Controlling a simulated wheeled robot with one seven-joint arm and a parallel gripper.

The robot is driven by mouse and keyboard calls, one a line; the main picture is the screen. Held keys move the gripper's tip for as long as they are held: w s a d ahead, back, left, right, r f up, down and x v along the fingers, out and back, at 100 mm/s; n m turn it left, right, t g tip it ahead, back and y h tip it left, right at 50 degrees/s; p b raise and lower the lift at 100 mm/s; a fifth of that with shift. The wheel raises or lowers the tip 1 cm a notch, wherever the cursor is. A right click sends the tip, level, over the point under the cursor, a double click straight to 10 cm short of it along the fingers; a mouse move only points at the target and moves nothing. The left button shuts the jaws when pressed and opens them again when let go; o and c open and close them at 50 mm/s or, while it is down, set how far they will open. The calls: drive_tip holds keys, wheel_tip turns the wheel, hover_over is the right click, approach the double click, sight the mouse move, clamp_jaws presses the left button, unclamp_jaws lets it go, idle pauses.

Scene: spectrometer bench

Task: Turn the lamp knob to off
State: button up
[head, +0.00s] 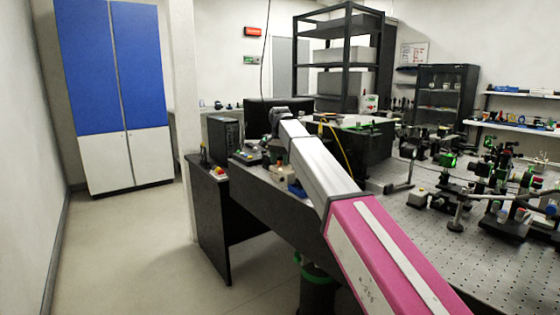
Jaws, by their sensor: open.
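My arm reaches from the bottom right toward the far left end of the optical bench (470,245). My gripper (278,115) is a small dark grey shape at its far end, in front of a dark monitor (262,108). It is open, and I see nothing held in it. I cannot make out the lamp knob; it may be too small or hidden behind my arm. Small boxes and devices stand by the bench's left end, below my gripper, including a beige box (281,174).
A black computer tower (223,138) and a red and yellow button (219,171) are on the dark side desk (213,215). Many optics crowd the bench at right. A green-rimmed bin (316,290) stands below. The floor (130,250) at left is clear.

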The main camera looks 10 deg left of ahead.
clamp_jaws()
drive_tip(key=shift+n, duration=0.4)
drive_tip(key=n, duration=0.3)
drive_tip(key=shift+n, duration=0.4)
drive_tip(key=n, duration=0.5)
drive_tip(key=shift+n, duration=0.3)
unclamp_jaws()
drive_tip(key=shift+r, duration=0.15)
